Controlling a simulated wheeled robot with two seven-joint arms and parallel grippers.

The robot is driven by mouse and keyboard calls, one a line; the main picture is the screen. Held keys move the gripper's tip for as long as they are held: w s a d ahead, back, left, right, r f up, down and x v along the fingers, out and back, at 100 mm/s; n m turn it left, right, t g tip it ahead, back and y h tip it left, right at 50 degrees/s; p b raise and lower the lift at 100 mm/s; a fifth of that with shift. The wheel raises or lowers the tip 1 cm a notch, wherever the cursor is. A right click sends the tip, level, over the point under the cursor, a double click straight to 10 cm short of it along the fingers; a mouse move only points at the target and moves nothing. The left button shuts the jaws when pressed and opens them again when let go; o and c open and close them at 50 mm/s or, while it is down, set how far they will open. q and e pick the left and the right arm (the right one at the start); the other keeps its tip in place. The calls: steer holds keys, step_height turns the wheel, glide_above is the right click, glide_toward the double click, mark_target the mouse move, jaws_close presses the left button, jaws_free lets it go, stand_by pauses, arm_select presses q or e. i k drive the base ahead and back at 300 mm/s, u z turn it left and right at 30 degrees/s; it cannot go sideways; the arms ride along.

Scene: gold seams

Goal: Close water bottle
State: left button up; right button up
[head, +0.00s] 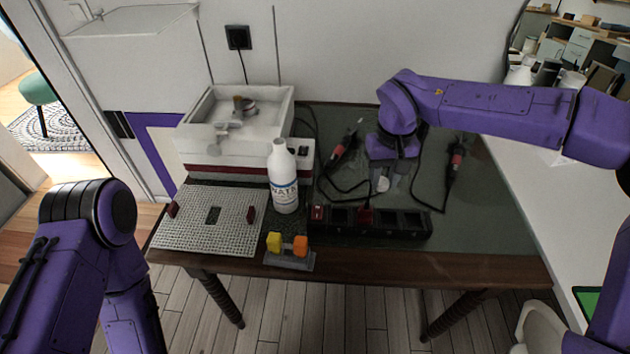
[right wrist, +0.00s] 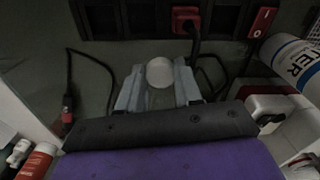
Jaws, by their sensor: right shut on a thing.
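A white water bottle (head: 283,178) with blue lettering stands upright near the middle of the table. Its narrow neck shows no cap on top. It also shows at the right edge of the right wrist view (right wrist: 292,62). My right gripper (head: 383,186) is right of the bottle, apart from it, pointing down over the table behind the power strip. It is shut on a small round white cap (right wrist: 159,72), which shows between the fingertips in the right wrist view. My left arm is at the left edge, and its gripper is out of view.
A black power strip (head: 400,224) with a red plug lies in front of my right gripper. Two red-and-black corded tools (head: 343,148) lie behind. A white basin-like machine (head: 225,120), a perforated plate (head: 190,232) and a yellow-and-orange block holder (head: 290,258) surround the bottle.

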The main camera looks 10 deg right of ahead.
mark_target(282, 167)
steer(key=z, duration=1.6)
steer(key=k, duration=0.65)
steer(key=u, duration=1.3)
steer(key=i, duration=0.5)
steer(key=z, duration=0.05)
